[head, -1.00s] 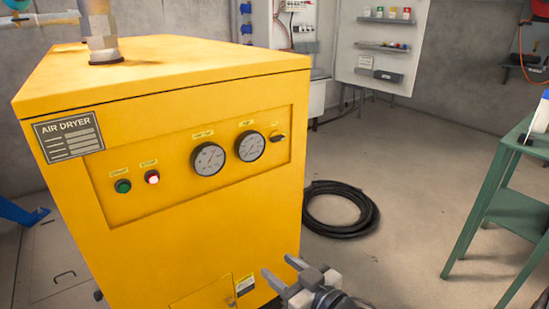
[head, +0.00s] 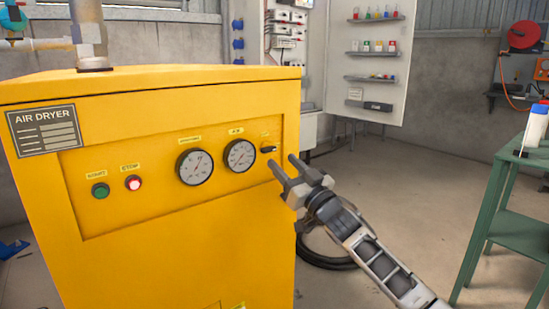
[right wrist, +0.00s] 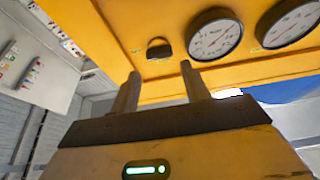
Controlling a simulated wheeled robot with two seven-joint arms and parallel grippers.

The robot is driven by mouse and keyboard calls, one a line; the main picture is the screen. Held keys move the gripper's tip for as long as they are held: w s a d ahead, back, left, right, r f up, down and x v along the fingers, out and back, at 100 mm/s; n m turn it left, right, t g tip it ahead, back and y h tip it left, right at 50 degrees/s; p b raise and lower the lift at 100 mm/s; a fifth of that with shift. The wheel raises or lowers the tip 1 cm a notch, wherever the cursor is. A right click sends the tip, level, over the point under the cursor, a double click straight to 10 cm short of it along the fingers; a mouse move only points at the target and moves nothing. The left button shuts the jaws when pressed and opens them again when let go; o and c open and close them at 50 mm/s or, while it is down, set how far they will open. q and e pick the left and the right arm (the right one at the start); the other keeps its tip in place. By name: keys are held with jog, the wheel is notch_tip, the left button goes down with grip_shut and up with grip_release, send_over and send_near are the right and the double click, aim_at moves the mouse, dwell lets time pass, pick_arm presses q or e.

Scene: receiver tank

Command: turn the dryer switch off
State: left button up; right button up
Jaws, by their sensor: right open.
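The yellow air dryer (head: 165,255) fills the left of the head view. Its dryer switch (head: 268,149), a small black knob, sits at the right end of the recessed panel, right of two round gauges. The switch also shows in the right wrist view (right wrist: 158,50), beyond the fingertips and roughly in line with the gap between them. My right gripper (head: 283,162) is open and empty, just below and right of the switch in the head view, and appears apart from it. It also shows in the right wrist view (right wrist: 160,72). My left gripper is not in view.
A green start button (head: 100,190) and a lit stop button (head: 134,183) are on the panel's left. A black hose coil (head: 325,255) lies on the floor, partly hidden by my right arm. A green table (head: 490,205) stands at the right, with open floor between.

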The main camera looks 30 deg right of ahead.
aim_at(271, 149)
jog(key=x, duration=0.5)
jog(key=shift+f+b, duration=0.1)
jog(key=shift+b, duration=0.2)
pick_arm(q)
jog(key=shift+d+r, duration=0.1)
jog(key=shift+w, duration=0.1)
pick_arm(e)
jog(key=c, duration=0.7)
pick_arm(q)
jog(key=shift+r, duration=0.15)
